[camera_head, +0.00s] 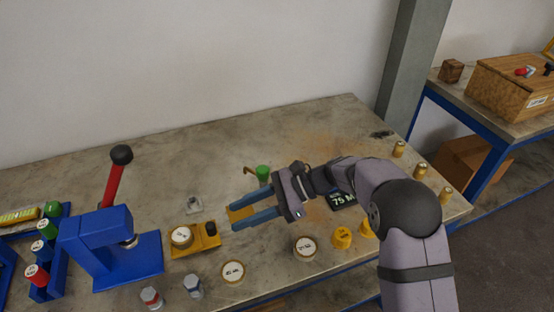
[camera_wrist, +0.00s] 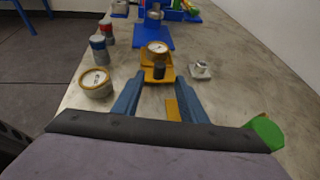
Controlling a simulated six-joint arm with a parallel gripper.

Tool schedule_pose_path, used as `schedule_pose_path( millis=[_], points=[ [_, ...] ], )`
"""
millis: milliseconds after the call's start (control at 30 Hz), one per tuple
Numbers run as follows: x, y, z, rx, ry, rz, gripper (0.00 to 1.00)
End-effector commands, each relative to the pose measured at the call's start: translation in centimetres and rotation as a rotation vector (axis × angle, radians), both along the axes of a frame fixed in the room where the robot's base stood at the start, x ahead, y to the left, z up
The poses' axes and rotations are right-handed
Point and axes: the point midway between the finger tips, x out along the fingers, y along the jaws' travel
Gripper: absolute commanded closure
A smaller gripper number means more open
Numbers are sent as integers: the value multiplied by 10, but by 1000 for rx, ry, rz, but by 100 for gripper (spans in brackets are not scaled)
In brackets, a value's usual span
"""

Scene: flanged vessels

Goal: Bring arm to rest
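My gripper (camera_head: 242,208) reaches left over the middle of the table, with its two blue fingers spread apart. In the wrist view the gripper (camera_wrist: 158,92) shows a clear gap with nothing held between the fingers. A yellow fixture (camera_head: 194,249) with a round white-topped vessel (camera_head: 181,237) and a dark knob lies just beyond the fingertips. It also shows ahead of the fingers in the wrist view (camera_wrist: 148,77). How high the fingers are above the table is hard to tell.
A blue press (camera_head: 110,250) with a red lever stands left. Round vessels (camera_head: 233,272) (camera_head: 305,248) and yellow parts (camera_head: 342,237) line the front. A green-topped item (camera_head: 263,174) is close behind my gripper. Brass pieces (camera_head: 420,171) stand right. The table's back (camera_head: 200,150) is clear.

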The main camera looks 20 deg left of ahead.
Motion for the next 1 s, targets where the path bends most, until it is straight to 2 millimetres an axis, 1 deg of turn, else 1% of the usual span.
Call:
schedule_pose_path(
  millis=[67,133,167,267,367,400,467,500,567,600,667,700,767,800,900,1000],
  points=[
    [0,-2,1,-2,-5,0,61],
    [2,-8,3,-11,-27,1,61],
    [2,-13,4,-18,-44,3,61],
    [6,-38,9,-56,-124,13,61],
    [8,-78,15,-114,-247,42,61],
    [8,-99,18,-143,-306,61,61],
    [6,-134,22,-190,-401,97,61],
    [4,-158,25,-224,-466,128,61],
    [0,-196,29,-274,-562,182,61],
    [-5,-221,32,-306,-624,226,61],
    [-13,-258,37,-354,-712,295,61],
    [-19,-281,40,-384,-765,345,61],
    [-29,-314,45,-424,-839,424,61],
    [-35,-334,48,-447,-884,478,61],
    [-51,-374,54,-494,-971,603,61],
    [-64,-401,58,-522,-1032,708,61]
  ],
)
